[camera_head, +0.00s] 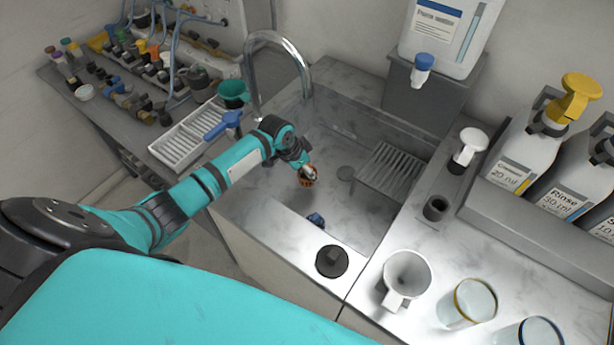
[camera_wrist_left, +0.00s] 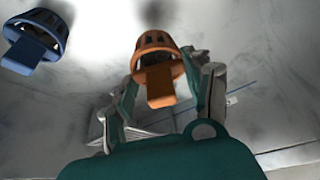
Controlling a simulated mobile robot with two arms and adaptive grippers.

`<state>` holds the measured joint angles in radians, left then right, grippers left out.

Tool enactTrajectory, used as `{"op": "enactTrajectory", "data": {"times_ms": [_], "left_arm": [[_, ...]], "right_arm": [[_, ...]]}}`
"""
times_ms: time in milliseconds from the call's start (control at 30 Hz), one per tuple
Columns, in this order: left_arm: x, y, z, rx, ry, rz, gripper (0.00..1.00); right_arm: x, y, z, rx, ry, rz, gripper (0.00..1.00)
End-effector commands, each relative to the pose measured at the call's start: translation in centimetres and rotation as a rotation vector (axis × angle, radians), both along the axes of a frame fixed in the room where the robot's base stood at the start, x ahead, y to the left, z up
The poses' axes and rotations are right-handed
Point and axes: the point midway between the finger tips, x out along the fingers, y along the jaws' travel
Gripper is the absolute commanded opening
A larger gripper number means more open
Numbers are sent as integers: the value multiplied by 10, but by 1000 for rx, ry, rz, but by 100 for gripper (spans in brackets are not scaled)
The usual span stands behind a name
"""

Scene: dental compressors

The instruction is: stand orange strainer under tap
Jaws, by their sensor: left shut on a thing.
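The orange strainer (camera_head: 306,181) is held over the sink basin, below and in front of the tap. My left gripper (camera_head: 305,169) is shut on it. In the left wrist view the orange strainer (camera_wrist_left: 154,44) sits between the fingers of my left gripper (camera_wrist_left: 167,70), with its tab pointing toward the camera. Whether it touches the basin floor cannot be told. The chrome gooseneck tap (camera_head: 283,42) arches over the back left of the sink (camera_head: 345,215). My right gripper is not in view.
A blue strainer (camera_head: 316,219) lies in the basin near its front; it also shows in the left wrist view (camera_wrist_left: 36,42). A slatted rack (camera_head: 390,168) stands at the basin's right. A black knob (camera_head: 332,261) and a white funnel-like cup (camera_head: 405,275) stand in front.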

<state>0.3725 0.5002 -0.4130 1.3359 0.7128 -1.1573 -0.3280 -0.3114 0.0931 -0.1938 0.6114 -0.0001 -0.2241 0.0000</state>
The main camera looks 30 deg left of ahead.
Motion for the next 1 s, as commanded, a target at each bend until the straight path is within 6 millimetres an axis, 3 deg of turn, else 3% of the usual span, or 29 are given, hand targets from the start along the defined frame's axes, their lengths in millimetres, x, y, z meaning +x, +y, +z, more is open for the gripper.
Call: {"op": "enactTrajectory", "data": {"times_ms": [300,700,733,900,1000], "left_arm": [[0,-1,-38,0,0,0,30],[0,0,-44,0,-1,0,30],[0,0,-43,0,-1,0,53],[0,0,-42,0,-1,0,75],[0,0,-42,0,-1,0,75]], "right_arm": [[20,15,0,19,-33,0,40],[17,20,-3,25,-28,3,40],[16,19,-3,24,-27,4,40],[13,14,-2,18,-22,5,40],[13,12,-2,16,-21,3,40]]}}
